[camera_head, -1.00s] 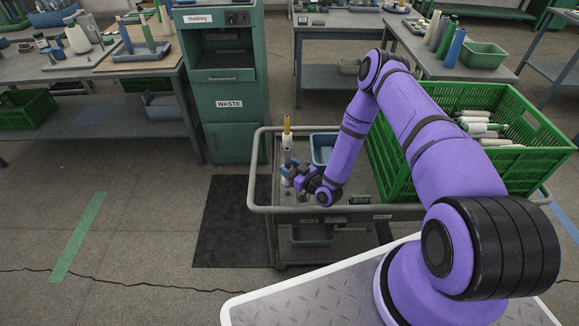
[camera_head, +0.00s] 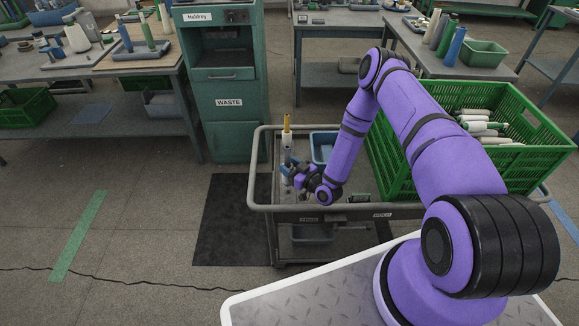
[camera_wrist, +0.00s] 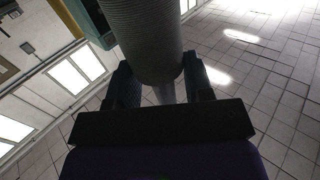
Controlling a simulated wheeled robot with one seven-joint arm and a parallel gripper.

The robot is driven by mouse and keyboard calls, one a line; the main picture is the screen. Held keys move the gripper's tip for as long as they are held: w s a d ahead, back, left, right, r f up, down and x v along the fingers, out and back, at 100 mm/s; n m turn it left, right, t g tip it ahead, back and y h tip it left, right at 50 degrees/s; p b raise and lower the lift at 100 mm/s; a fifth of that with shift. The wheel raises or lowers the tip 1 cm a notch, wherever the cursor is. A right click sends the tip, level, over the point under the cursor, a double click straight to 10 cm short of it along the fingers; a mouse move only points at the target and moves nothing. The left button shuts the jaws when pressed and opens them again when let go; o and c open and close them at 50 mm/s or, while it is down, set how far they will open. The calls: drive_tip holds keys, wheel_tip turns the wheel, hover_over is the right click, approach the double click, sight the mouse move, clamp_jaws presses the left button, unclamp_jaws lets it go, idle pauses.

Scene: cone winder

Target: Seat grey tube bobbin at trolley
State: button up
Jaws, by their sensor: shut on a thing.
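The grey tube bobbin (camera_wrist: 150,35) fills the top middle of the wrist view, a ribbed grey cylinder between the fingers of my gripper (camera_wrist: 160,88). My gripper is shut on it. In the head view my gripper (camera_head: 289,176) is over the left part of the trolley (camera_head: 262,210). An upright slim piece with a yellow tip and a pale body (camera_head: 287,140) stands just above the fingers there. Whether its lower end touches the trolley is hidden by the gripper and too small to tell.
A green crate (camera_head: 385,165) with several bobbins stands on the trolley's right side. A blue tray (camera_head: 322,146) lies behind my forearm. A green waste cabinet (camera_head: 232,125) stands behind the trolley at left.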

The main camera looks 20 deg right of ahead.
drive_tip(key=shift+f, duration=0.35)
drive_tip(key=o, duration=1)
drive_tip(key=v, duration=1.1)
drive_tip(key=shift+s, duration=0.1)
drive_tip(key=shift+a, duration=0.1)
